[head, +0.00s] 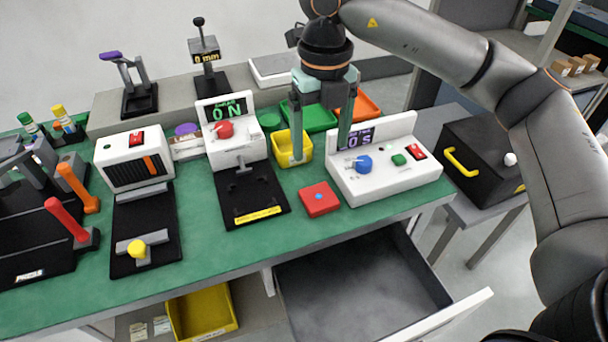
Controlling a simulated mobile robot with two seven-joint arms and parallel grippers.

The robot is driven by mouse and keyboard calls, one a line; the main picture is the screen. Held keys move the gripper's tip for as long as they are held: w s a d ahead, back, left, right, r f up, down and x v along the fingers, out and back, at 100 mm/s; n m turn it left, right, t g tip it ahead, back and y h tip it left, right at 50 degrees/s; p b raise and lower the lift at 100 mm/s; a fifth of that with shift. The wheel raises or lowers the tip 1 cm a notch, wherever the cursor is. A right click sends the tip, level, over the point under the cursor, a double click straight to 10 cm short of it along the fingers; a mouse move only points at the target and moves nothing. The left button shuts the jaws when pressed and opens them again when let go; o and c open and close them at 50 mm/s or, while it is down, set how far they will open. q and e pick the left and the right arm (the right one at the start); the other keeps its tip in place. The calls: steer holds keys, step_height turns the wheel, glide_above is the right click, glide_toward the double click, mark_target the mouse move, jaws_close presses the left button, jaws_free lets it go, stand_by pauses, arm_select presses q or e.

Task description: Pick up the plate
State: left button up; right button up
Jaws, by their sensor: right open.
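A flat red square plate (312,207) with a small blue dot in its middle lies on the green bench top, between the black-based force tester and the white timer box. My right gripper (321,154) hangs down above the bench, beyond the plate in the picture. My left gripper is not in view.
The white timer box (392,179) with a blue knob stands close right of the plate, and the force tester (250,189) on the left. A yellow bin (306,151) and green tray (318,117) sit behind. An open grey drawer (365,285) juts out below the bench's front edge.

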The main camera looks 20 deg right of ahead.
steer(key=b, duration=0.1)
glide_above(319, 196)
step_height(319, 196, down, 7)
steer(key=shift+w+r, duration=0.1)
steer(key=shift+w, duration=0.05)
steer(key=shift+f, duration=0.5)
step_height(319, 196, down, 5)
steer(key=shift+r+b, duration=0.2)
steer(key=shift+b, duration=0.15)
steer(key=c, duration=1)
